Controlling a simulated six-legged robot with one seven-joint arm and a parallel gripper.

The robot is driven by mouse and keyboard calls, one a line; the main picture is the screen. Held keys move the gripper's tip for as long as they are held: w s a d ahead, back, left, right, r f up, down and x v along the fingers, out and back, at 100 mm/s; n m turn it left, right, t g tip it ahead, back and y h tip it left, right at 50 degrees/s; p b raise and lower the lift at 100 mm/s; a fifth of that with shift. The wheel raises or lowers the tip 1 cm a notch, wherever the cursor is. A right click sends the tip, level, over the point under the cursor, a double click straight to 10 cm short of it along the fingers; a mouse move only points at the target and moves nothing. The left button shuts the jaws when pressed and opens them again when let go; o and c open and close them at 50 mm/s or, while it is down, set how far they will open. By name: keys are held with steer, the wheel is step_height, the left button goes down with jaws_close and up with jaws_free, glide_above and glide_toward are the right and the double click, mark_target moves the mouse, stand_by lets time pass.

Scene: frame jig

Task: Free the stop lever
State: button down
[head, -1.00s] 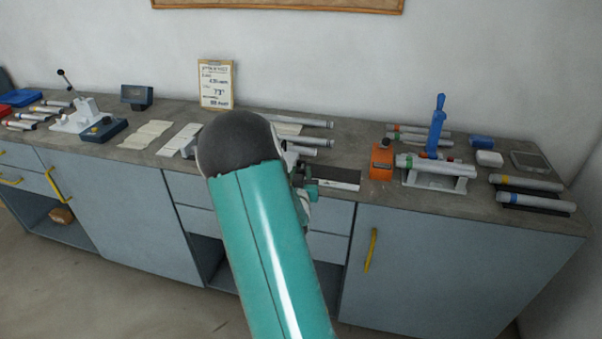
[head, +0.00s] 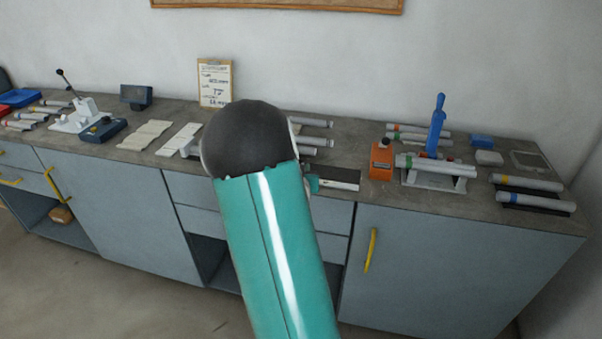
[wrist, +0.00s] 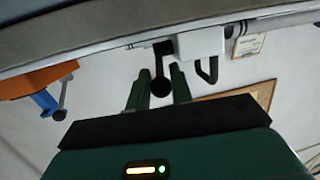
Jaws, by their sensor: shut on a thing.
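A dark lever with a round knob (wrist: 160,88) hangs down in the wrist view from a white block (wrist: 200,42); I take it as the stop lever. The view is upside down, so the lever stands up from the bench. My gripper (wrist: 160,88) has its two green fingers on either side of the lever, shut on it. A black hooked loop (wrist: 208,72) is beside the fingers on the right. In the head view my arm hides the gripper and the lever.
On the bench (head: 480,215), an orange block (head: 381,160) and a blue-handled clamp (head: 436,130) stand right of my arm. White tubes lie behind and at far right. A clipboard (head: 215,82) leans on the wall. Paper sheets (head: 146,134) lie left.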

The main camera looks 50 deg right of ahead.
steer(key=r+y, duration=0.1)
steer(key=d+g+y, duration=0.1)
steer(key=r+g+y, duration=0.1)
steer(key=y, duration=0.1)
steer(key=shift+w+d+r, duration=0.25)
steer(key=shift+r, duration=0.05)
steer(key=shift+d+r+m+g+y, duration=0.3)
steer(key=shift+d+r+g+y, duration=0.15)
steer(key=shift+y, duration=0.25)
steer(key=shift+w+d+r+g+y, duration=0.2)
steer(key=shift+w+d+g+y, duration=0.1)
steer(key=shift+y, duration=0.3)
steer(key=shift+w+d+r+g+y, duration=0.15)
steer(key=shift+d+y, duration=0.15)
steer(key=shift+y, duration=0.3)
steer(key=shift+w+d+r+m+g+y, duration=0.1)
steer(key=shift+w+d+g+y, duration=0.2)
steer(key=shift+y, duration=0.35)
steer(key=shift+w+d+r+m+g+y, duration=0.1)
steer(key=shift+d+g+y, duration=0.3)
steer(key=shift+y, duration=0.3)
steer(key=shift+w+d+m+g+y, duration=0.1)
steer(key=shift+w+d+g+y, duration=0.1)
steer(key=shift+d+y, duration=0.35)
steer(key=shift+a, duration=0.1)
steer(key=c, duration=1.5)
jaws_free()
